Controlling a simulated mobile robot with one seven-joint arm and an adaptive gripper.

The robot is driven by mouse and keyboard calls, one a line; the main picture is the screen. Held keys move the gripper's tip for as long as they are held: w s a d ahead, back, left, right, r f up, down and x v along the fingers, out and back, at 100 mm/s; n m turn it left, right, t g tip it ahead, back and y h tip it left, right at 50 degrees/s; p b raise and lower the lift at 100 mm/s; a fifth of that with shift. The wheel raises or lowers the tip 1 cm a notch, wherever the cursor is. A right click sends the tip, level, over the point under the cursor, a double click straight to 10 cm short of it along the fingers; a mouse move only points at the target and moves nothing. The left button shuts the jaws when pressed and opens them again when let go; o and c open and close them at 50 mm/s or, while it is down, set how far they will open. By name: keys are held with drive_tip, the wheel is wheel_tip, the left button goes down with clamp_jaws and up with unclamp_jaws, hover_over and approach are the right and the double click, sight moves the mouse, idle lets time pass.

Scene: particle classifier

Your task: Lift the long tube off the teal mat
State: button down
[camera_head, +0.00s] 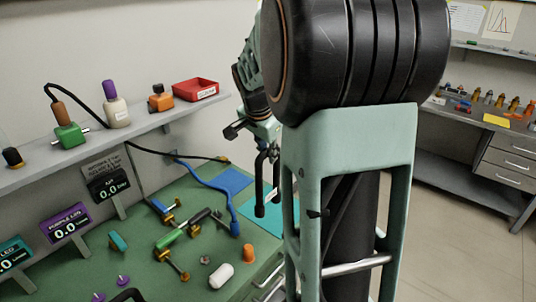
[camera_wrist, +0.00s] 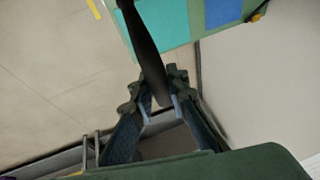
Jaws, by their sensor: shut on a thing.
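The long tube (camera_wrist: 146,48) is dark and slender in the wrist view. It runs from the top edge down between the fingers of my gripper (camera_wrist: 160,100), which is shut on it. The teal mat (camera_wrist: 166,24) lies behind the tube at the top of that view. In the head view my gripper (camera_head: 266,190) is over the teal mat (camera_head: 251,205), which is partly hidden by my arm. I cannot make out the tube clearly there, nor tell whether it touches the mat.
A blue mat (camera_head: 233,181) lies beside the teal one. A blue cable (camera_head: 214,187), an orange cap (camera_head: 248,254), a white cylinder (camera_head: 221,275) and a green-handled tool (camera_head: 172,238) lie on the green bench. A shelf (camera_head: 110,138) runs above at left. Floor is open at right.

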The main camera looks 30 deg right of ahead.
drive_tip(key=shift+r+p, duration=0.8)
drive_tip(key=shift+r, duration=0.75)
